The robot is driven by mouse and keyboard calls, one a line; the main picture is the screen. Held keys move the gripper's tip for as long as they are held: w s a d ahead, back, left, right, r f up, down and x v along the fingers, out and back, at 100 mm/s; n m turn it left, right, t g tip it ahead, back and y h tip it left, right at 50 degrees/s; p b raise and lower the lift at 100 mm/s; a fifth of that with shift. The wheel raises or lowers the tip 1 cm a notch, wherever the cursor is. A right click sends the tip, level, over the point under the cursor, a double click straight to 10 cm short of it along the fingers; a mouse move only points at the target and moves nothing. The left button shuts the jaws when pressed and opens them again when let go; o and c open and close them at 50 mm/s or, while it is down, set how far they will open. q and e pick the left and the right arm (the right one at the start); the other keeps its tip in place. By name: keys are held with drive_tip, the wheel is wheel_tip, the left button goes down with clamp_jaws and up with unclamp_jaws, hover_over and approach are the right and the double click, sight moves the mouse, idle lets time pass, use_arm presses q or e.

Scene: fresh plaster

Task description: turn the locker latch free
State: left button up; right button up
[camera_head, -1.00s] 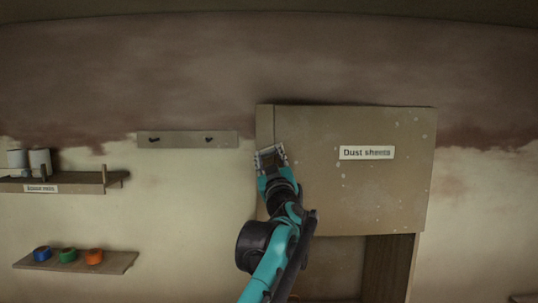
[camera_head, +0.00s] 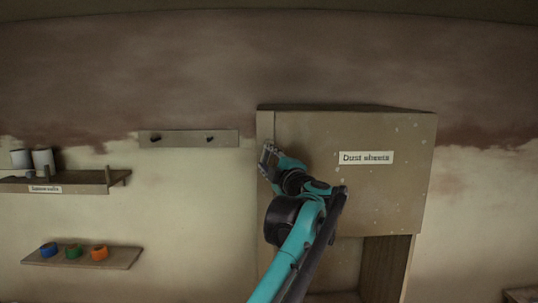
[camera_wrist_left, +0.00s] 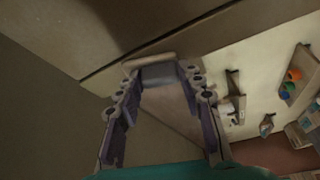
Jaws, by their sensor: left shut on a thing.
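The locker (camera_head: 265,210) stands on the wall, its beige door (camera_head: 345,200) labelled "Dust sheets" and flecked with pale spots. My left gripper (camera_head: 267,156) is at the upper left of the door, near the seam with the frame. In the left wrist view the latch (camera_wrist_left: 150,61) is a pale bar beside the dark seam, and the fingers of my left gripper (camera_wrist_left: 158,78) close around the grey part under it. The head view does not show the latch clearly behind the gripper. My right gripper is not in view.
A hook rail (camera_head: 190,139) is left of the locker. An upper shelf (camera_head: 95,188) holds white cylinders; a lower shelf (camera_head: 120,258) holds blue, green and orange rolls. A dark wooden side panel (camera_head: 385,268) shows below the door.

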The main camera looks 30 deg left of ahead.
use_arm(q)
drive_tip(key=shift+s+a+r+n+g+h+p, duration=0.1)
drive_tip(key=shift+n+g+h+p, duration=0.25)
drive_tip(key=shift+n, duration=0.4)
drive_tip(key=shift+n+g+h+p, duration=0.15)
drive_tip(key=shift+n+p, duration=0.3)
drive_tip(key=shift+n, duration=0.3)
drive_tip(key=o, duration=1.2)
drive_tip(key=shift+a, duration=0.1)
drive_tip(key=shift+c, duration=0.2)
drive_tip(key=v, duration=1.2)
